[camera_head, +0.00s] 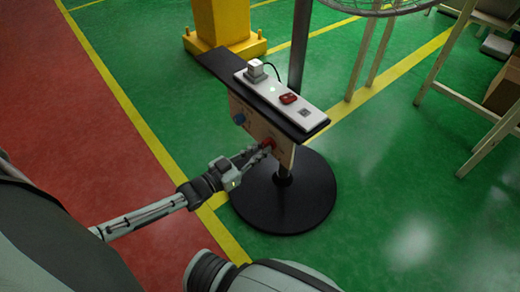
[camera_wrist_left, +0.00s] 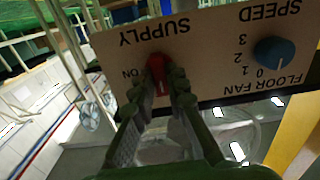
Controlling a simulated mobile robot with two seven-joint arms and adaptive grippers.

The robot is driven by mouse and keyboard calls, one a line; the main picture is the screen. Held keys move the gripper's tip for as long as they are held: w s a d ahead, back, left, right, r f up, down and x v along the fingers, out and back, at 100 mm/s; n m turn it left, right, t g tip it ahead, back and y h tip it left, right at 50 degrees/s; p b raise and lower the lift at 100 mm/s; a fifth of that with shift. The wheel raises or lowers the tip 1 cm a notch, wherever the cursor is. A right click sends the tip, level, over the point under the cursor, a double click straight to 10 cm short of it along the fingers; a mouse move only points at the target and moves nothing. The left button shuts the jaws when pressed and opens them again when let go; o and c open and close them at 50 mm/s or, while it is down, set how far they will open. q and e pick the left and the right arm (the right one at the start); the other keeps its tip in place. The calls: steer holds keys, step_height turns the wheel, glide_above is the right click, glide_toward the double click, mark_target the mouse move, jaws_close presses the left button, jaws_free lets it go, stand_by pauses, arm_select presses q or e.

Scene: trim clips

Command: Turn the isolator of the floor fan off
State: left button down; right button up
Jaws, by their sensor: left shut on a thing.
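The floor fan's beige control panel (camera_head: 285,152) hangs under a dark shelf on the fan's pole. The panel (camera_wrist_left: 215,60) appears upside down in the left wrist view, with the words SUPPLY, ON, SPEED and FLOOR FAN. The red isolator knob (camera_wrist_left: 156,64) sits by SUPPLY, close to ON; it also shows in the head view (camera_head: 267,142). My left gripper (camera_wrist_left: 165,84) is shut on this knob, its fingers on both sides and hiding much of it. In the head view my left gripper (camera_head: 260,152) reaches the panel from the lower left. My right gripper is out of view.
A blue speed knob (camera_wrist_left: 274,51) is beside the isolator. A white power strip (camera_head: 275,96) with a plug and a red switch lies on the shelf. The fan's round black base (camera_head: 283,205) stands below. A yellow post (camera_head: 222,22) is behind; green floor around is open.

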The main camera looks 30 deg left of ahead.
arm_select(q)
steer(key=c, duration=1.5)
jaws_free()
steer(key=shift+c, duration=0.2)
steer(key=v, duration=1.2)
steer(key=d+f+n+g+y+p, duration=0.2)
steer(key=d+f+g+y, duration=0.1)
steer(key=f+g+y, duration=0.25)
steer(key=s+g+y+p, duration=0.2)
steer(key=s+g, duration=0.6)
steer(key=s, duration=0.2)
steer(key=shift+s+a+r+n+y, duration=0.25)
steer(key=shift+s+a+n+y, duration=0.05)
steer(key=shift+n+y, duration=0.1)
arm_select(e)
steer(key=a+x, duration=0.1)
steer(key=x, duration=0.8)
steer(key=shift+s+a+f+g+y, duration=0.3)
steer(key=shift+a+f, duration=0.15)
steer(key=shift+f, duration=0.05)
